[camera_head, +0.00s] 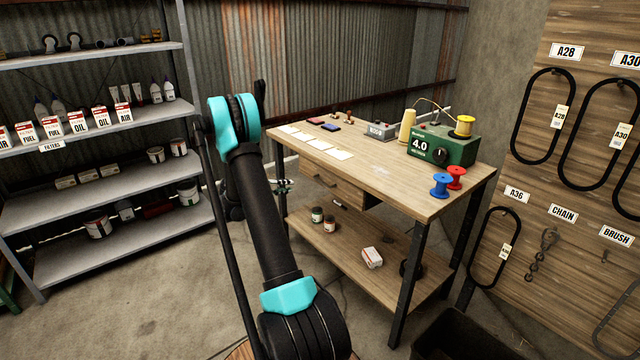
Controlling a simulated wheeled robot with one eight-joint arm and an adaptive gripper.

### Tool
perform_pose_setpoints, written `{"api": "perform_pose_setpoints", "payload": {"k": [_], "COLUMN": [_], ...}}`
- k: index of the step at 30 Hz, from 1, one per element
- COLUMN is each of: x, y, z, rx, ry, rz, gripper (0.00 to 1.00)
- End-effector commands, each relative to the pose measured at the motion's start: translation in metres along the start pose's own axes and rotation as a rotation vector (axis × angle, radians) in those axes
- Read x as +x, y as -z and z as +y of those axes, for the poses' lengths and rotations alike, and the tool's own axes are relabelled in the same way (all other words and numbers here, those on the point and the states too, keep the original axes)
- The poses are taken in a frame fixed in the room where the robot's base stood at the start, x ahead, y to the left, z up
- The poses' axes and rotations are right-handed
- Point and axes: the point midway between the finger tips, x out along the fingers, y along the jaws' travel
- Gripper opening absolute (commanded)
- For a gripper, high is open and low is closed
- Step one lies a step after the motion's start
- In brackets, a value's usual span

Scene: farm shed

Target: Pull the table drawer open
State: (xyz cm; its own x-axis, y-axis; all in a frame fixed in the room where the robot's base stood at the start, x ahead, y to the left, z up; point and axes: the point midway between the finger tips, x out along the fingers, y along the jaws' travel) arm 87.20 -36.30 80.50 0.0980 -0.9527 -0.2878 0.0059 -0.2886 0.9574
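The wooden table (376,176) with dark metal legs stands right of centre. Its drawer (345,191) is a wooden front under the left part of the tabletop and looks shut. My gripper (288,185) is small in view, at the left of the drawer, beside the table's left front leg. It seems apart from the handle. My arm hides part of the wrist, and whether the fingers are open is too small to tell.
On the tabletop are a green machine (440,148), a blue spool (441,185), a red spool (456,177) and pale cards (322,144). The lower shelf (345,238) holds jars and a white box (372,257). A grey rack (95,140) stands left. Bare floor lies between.

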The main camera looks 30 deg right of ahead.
Motion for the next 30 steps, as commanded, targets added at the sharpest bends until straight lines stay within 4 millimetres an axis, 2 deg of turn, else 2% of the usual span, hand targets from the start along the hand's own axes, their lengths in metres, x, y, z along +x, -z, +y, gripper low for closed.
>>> {"api": "perform_pose_setpoints", "payload": {"k": [6, 11, 14, 30], "x": [0.018, 0.031, 0.045, 0.15], "y": [0.009, 0.009, 0.009, 0.006], "z": [-0.01, -0.009, -0.008, 0.001], "rx": [-0.019, -0.02, -0.02, -0.019], "ry": [-0.078, -0.087, -0.086, -0.085], "rz": [-0.021, -0.026, -0.025, -0.026], "gripper": [0.18, 0.18, 0.18, 0.18]}}
